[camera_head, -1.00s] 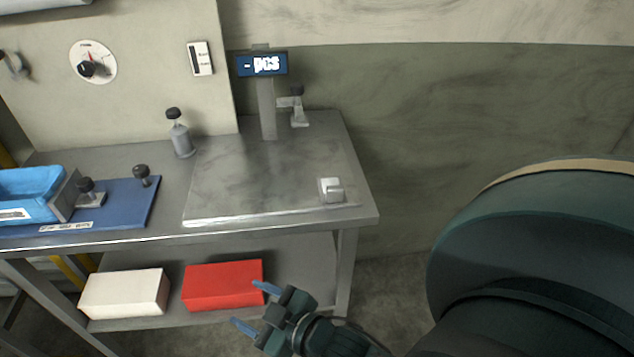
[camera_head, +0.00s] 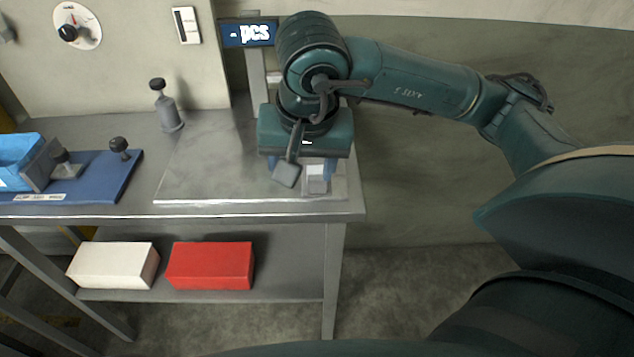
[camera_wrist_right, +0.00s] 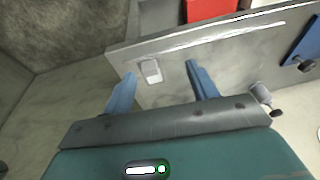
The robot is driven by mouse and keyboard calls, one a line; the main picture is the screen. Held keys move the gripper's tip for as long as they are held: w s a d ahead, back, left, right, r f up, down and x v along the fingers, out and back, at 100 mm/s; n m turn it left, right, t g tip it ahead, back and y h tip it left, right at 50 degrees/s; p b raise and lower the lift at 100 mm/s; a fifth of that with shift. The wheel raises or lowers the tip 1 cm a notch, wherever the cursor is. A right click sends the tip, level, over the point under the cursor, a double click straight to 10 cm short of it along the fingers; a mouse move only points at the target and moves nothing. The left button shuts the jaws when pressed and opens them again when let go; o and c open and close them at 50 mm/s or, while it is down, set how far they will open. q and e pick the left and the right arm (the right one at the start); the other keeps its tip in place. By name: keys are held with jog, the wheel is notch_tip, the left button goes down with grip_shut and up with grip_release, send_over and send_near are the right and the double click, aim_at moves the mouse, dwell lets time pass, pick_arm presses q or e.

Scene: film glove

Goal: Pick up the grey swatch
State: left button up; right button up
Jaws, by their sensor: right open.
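The grey swatch (camera_head: 317,180) appears as a small light-grey piece with a paler top, lying near the front right corner of the metal plate (camera_head: 215,180) on the bench. It also shows in the right wrist view (camera_wrist_right: 151,72). My right gripper (camera_head: 303,172) is over that corner, pointing down, with its jaws open and empty. In the right wrist view its blue fingers (camera_wrist_right: 161,72) stand apart, one to each side of the swatch, which is nearer the left finger. I see no contact. My left gripper is not in view.
A display on a post (camera_head: 248,33) stands behind the plate, partly hidden by my arm. White (camera_head: 112,265) and red (camera_head: 210,265) boxes sit on the lower shelf.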

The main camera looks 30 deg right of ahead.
jog(key=w+d+r+h, duration=0.1)
jog(key=d+h, duration=0.1)
jog(key=d, duration=0.1)
send_over(318, 177)
jog(key=s+a, duration=0.2)
jog(key=shift+t, duration=0.4)
jog(key=f, duration=0.5)
jog(key=shift+w+d+f, duration=0.1)
jog(key=shift+d+f, duration=0.15)
jog(key=shift+f, duration=0.15)
jog(key=shift+p+x, duration=0.65)
jog(key=shift+x, duration=2.3)
jog(key=shift+y, duration=0.3)
jog(key=shift+c, duration=0.4)
jog(key=c, duration=1)
